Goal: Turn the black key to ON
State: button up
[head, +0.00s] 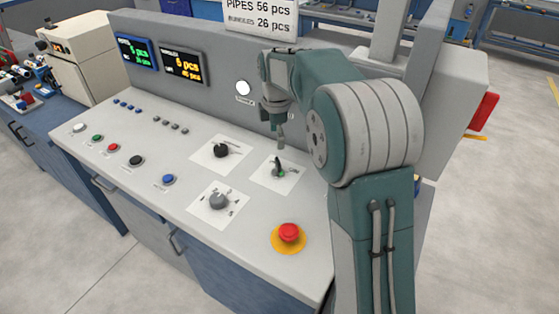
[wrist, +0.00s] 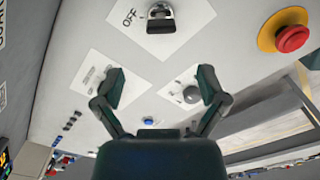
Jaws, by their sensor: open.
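The black key (head: 277,168) stands upright on a white plate on the grey sloped console, in the head view. A small green spot shows beside it. In the wrist view the black key (wrist: 161,19) is at the top centre, with the word OFF printed to its left; its upper part is cut off by the frame edge. My gripper (head: 281,138) hangs above and just behind the key in the head view. In the wrist view my gripper (wrist: 162,80) is open and empty, its two fingers spread apart below the key in the picture. No contact with the key shows.
A black knob (head: 222,151) and a grey knob (head: 218,200) sit on white plates left of the key. A red emergency button (head: 289,233) on a yellow base is in front. Several small buttons line the left side. The console's back wall rises behind my gripper.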

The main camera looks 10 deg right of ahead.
aim_at(278, 160)
jog(key=f, duration=0.8)
jog(key=shift+d+f, duration=0.2)
jog(key=shift+f, duration=0.15)
jog(key=shift+a+f, duration=0.1)
jog(key=shift+f, duration=0.4)
jog(key=c, duration=1.2)
